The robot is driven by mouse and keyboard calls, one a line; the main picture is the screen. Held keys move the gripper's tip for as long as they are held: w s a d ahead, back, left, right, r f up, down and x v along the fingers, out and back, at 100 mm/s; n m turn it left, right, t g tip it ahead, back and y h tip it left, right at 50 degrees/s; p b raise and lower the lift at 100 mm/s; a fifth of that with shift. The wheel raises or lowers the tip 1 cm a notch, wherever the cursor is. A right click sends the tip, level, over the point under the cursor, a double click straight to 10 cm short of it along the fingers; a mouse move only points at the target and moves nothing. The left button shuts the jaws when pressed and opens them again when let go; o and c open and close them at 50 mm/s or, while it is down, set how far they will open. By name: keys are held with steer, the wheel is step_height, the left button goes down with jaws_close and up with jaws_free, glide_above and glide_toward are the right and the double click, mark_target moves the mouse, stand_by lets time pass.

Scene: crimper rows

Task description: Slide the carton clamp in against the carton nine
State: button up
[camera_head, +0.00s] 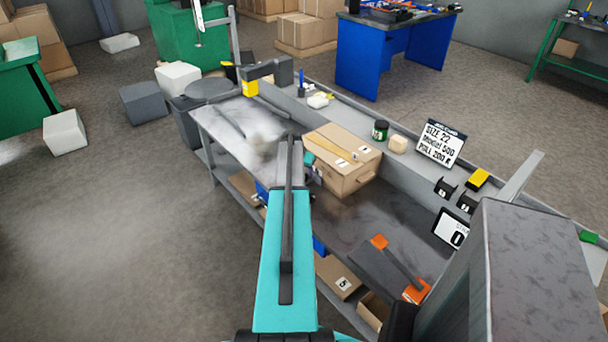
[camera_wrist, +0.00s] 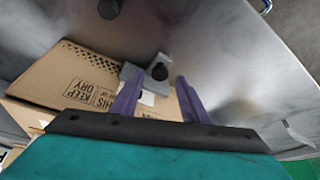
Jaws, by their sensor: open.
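The brown carton (camera_head: 335,172) sits on the bench top in the head view. Its number is too small to read there. In the wrist view the carton (camera_wrist: 60,75), printed KEEP DRY, fills the left side. The grey carton clamp (camera_wrist: 132,74), a bracket with a black knob, stands at the carton's right end. I cannot tell whether it touches the carton. My gripper (camera_wrist: 159,77) is open, its two purple fingers apart and pointing at the clamp, with the knob just beyond the tips.
A raised ledge behind the carton holds a dark jar (camera_head: 380,130) and a sign (camera_head: 441,143). An orange-handled tool (camera_head: 400,268) lies on the bench at right. Numbered boxes (camera_head: 338,277) sit on the shelf below. The bench left of the carton looks mostly clear.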

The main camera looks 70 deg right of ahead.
steer(key=b+v, duration=0.2)
steer(key=v, duration=1)
steer(key=shift+w+r, duration=0.1)
steer(key=shift+w, duration=0.1)
